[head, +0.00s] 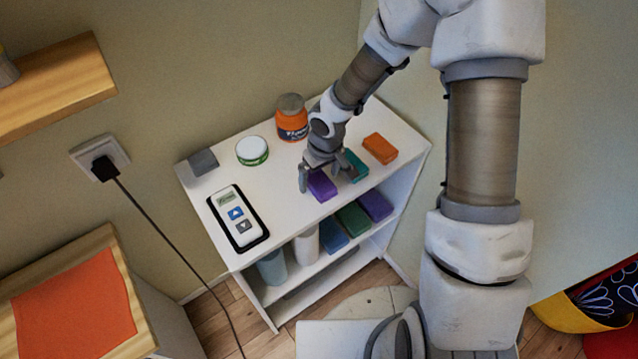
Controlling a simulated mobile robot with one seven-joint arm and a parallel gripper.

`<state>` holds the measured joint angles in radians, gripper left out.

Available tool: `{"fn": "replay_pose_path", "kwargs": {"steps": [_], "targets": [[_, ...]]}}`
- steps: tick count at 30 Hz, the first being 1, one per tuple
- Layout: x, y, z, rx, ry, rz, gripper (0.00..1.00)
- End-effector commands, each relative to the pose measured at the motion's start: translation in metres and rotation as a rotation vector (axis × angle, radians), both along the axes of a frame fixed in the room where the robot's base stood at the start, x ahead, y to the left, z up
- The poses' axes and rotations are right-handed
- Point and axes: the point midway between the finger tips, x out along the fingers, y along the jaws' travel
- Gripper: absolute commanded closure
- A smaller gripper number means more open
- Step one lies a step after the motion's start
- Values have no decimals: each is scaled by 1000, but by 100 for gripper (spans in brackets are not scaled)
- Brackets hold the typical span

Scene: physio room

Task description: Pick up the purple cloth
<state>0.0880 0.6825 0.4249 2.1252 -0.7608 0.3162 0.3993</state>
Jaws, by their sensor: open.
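A purple cloth (322,186), a small folded block shape, lies on the top of the white shelf unit (290,226) near its front edge. My gripper (329,186) is open and points down right over the purple cloth, with one finger to its left and the other to its right, near the teal cloth. I cannot tell whether the fingers touch the cloth. Part of the purple cloth is hidden behind my gripper.
A teal cloth (354,165) lies close on the right, an orange cloth (380,148) farther right. An orange jar (291,120), a white-green tub (252,151), a grey block (203,163) and a white device (237,217) share the top. Rolls and folded cloths fill the lower shelf.

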Motion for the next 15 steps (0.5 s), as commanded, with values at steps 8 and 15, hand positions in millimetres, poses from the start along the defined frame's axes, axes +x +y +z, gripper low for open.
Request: {"fn": "replay_pose_path", "kwargs": {"steps": [8, 15], "targets": [[0, 0, -1, 1, -1, -1, 9], [0, 0, -1, 0, 0, -1, 52]]}}
